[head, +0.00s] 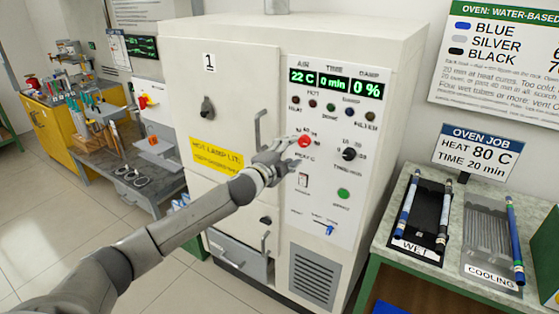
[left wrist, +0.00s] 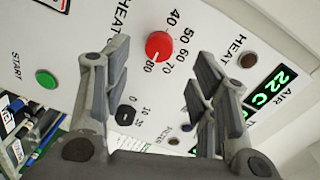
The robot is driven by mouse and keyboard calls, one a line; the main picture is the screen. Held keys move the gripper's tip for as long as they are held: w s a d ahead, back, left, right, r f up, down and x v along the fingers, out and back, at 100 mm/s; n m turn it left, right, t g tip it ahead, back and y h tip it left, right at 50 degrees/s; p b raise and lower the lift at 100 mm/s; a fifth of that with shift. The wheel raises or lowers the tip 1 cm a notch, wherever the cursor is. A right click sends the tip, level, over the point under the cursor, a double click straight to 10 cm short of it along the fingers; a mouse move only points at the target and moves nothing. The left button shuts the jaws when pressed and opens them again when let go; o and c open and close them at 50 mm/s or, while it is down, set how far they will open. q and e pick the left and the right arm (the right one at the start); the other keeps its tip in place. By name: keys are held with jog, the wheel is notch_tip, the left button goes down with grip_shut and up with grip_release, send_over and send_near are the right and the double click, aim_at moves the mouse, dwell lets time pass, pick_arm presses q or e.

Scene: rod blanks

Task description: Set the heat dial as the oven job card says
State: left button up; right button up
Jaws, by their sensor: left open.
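The red heat dial (head: 305,141) is on the oven's white control panel (head: 330,215). In the left wrist view the dial (left wrist: 159,46) shows between the fingertips, beside printed numbers from 40 to 80; I cannot tell its pointer setting clearly. My left gripper (head: 290,156) is at the panel by the dial; in the left wrist view it (left wrist: 155,80) is open and empty, with its fingers either side of the dial. The oven job card (head: 478,150) reads heat 80 C, time 20 min. My right gripper is not in view.
The oven display (head: 337,85) reads 22 C, 0 min and 0 %. A black time knob (head: 349,154) and a green start button (head: 343,193) are close by. A table with a wet tray (head: 427,215) and a cooling rack (head: 490,240) holding rods stands at the right.

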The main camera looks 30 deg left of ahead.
pick_arm(q)
jog(key=s, duration=0.5)
jog(key=shift+s+r, duration=0.15)
dwell(0.3)
jog(key=s+a+f+n+g+y, duration=0.1)
jog(key=s+a+f+n+g, duration=0.1)
jog(key=f, duration=1)
jog(key=s+a+f+n+g+y, duration=0.1)
jog(key=s+f+n+g, duration=0.15)
jog(key=f, duration=1.05)
jog(key=s+d+f+n+g, duration=0.1)
jog(key=s+f+n+g, duration=0.1)
jog(key=s+f, duration=0.7)
jog(key=s+f+n+g, duration=0.2)
jog(key=s+f, duration=0.2)
jog(key=f, duration=0.8)
jog(key=s+d+f+n+g, duration=0.1)
jog(key=s+d+f+g, duration=0.15)
jog(key=s+f, duration=0.6)
jog(key=s+d+f+n+g, duration=0.15)
jog(key=s+d+f, duration=0.35)
jog(key=s, duration=0.6)
jog(key=s+d+f+n+g, duration=0.1)
jog(key=s+d+f+g, duration=0.1)
jog(key=s, duration=0.9)
jog(key=s+d+f+n+g+h+b, duration=0.1)
jog(key=s+d+f, duration=0.4)
jog(key=s, duration=0.6)
jog(key=shift+f+g, duration=0.35)
jog(key=shift+f, duration=0.1)
